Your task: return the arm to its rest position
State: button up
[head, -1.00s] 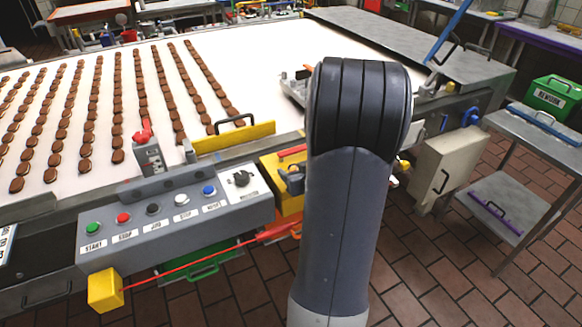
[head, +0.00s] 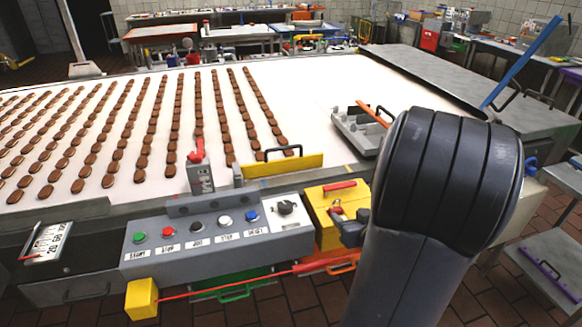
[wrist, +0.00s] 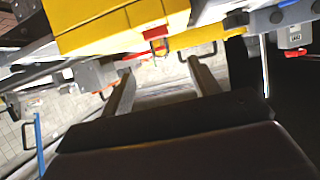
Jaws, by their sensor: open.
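My gripper (wrist: 157,66) shows in the wrist view with its two fingers apart and nothing between them. A yellow box (wrist: 125,22) with a red piece is just beyond the fingertips in that view; I cannot tell whether they touch. In the head view my arm's dark upper joint and grey link fill the right foreground.
The white conveyor (head: 300,105) carries rows of brown biscuits (head: 175,130). A grey control panel (head: 215,232) with coloured buttons and a yellow box (head: 336,208) stand along its near edge. A metal tray (head: 358,130) lies near my arm. Tiled floor (head: 500,300) shows at lower right.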

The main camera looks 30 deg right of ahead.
aim_at(338, 200)
jog(key=x, duration=1.1)
jog(key=shift+w+f+b, duration=0.1)
jog(key=shift+w+b, duration=0.2)
jog(key=shift+w, duration=0.05)
jog(key=shift+r, duration=0.8)
jog(key=shift+s, duration=0.1)
